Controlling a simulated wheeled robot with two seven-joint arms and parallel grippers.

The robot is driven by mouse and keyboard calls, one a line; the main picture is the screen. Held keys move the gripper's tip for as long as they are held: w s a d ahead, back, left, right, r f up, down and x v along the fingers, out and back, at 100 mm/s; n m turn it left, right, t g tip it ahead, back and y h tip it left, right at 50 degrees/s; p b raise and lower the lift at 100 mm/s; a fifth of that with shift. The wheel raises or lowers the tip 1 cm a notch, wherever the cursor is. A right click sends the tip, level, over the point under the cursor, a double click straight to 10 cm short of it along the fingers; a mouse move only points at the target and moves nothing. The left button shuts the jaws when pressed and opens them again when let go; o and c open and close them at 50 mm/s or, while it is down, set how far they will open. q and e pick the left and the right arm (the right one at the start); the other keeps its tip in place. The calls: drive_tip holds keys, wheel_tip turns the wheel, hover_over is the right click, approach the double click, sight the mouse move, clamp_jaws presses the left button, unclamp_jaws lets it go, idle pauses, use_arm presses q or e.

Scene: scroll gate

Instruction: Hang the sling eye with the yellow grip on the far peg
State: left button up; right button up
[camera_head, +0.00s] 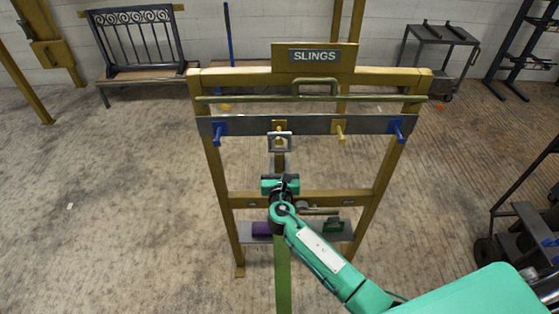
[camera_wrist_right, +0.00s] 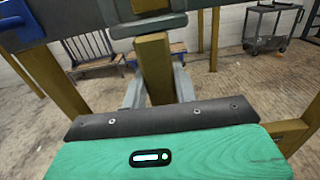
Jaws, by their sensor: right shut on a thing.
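The sling's grey square eye (camera_head: 270,142) is at the inner left yellow peg (camera_head: 279,126) on the rack's grey rail. The peg's tip shows within the eye's opening; I cannot tell how far the peg passes through it. My right gripper (camera_head: 280,181) is shut on the yellow grip (camera_wrist_right: 154,70) below the eye, with a finger on each side in the wrist view. The eye's lower bar (camera_wrist_right: 149,26) shows at the top of that view. A green strap (camera_head: 283,275) hangs down below the gripper. My left gripper is not in view.
The rail (camera_head: 310,125) also bears another yellow peg (camera_head: 340,131) and blue pegs at its left (camera_head: 218,131) and right (camera_head: 397,129) ends. A lower shelf (camera_head: 304,236) holds purple and green items. A cart (camera_head: 441,34) and a bench (camera_head: 140,73) stand behind.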

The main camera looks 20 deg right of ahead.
drive_tip(key=shift+p+v, duration=0.55)
drive_tip(key=shift+v, duration=1.5)
drive_tip(key=shift+v, duration=0.85)
drive_tip(key=shift+p+v, duration=0.5)
drive_tip(key=shift+v, duration=1.15)
drive_tip(key=shift+r, duration=0.15)
